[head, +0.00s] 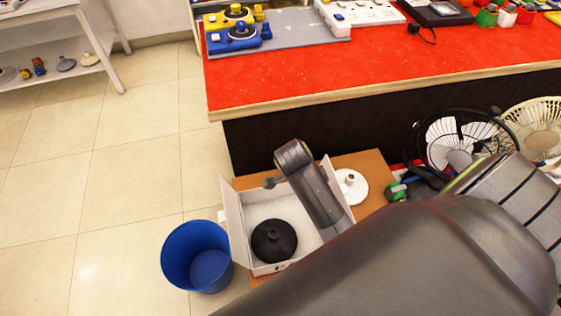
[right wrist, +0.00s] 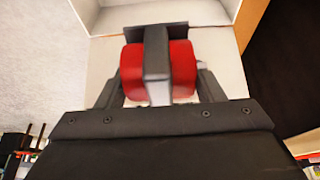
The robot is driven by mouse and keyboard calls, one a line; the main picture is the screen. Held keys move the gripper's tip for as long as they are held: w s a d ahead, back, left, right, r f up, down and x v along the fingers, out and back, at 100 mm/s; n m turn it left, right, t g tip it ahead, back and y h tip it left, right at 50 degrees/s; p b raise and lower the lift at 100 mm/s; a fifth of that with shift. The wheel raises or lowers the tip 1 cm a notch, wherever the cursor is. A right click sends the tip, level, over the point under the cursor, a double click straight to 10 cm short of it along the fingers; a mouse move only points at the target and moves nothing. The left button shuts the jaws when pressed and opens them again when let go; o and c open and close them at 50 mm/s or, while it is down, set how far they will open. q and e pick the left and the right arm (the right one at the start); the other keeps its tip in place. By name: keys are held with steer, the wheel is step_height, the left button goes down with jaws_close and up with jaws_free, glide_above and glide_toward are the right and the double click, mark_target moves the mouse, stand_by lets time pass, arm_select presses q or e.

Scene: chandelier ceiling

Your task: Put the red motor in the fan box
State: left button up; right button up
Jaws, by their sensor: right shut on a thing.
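The red motor (right wrist: 183,70) is in my right gripper (right wrist: 158,78), which is shut on it in the right wrist view. A grey part crosses the middle of the motor there, and pale box-like walls show behind it. In the head view the open white fan box (head: 237,228) stands low beside the red counter, flaps up. A black round base (head: 273,241) lies inside it. My right arm reaches over the box and hides part of its inside; the red motor is not visible in that view. My left gripper is not in view.
A blue bin (head: 192,258) stands just left of the box. A white round base (head: 351,187) lies right of it on a brown surface (head: 372,168). Fans (head: 440,140) stand further right. The red counter (head: 300,75) is behind. Tiled floor is clear at left.

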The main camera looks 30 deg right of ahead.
steer(key=shift+w+f+b, duration=0.15)
steer(key=shift+f+b, duration=0.3)
steer(key=shift+f, duration=0.15)
step_height(320, 180, down, 13)
steer(key=b, duration=0.5)
step_height(320, 180, down, 4)
steer(key=shift+r+b, duration=0.2)
steer(key=shift+b, duration=0.35)
steer(key=shift+f, duration=0.4)
steer(key=o, duration=1.5)
steer(key=shift+f, duration=0.1)
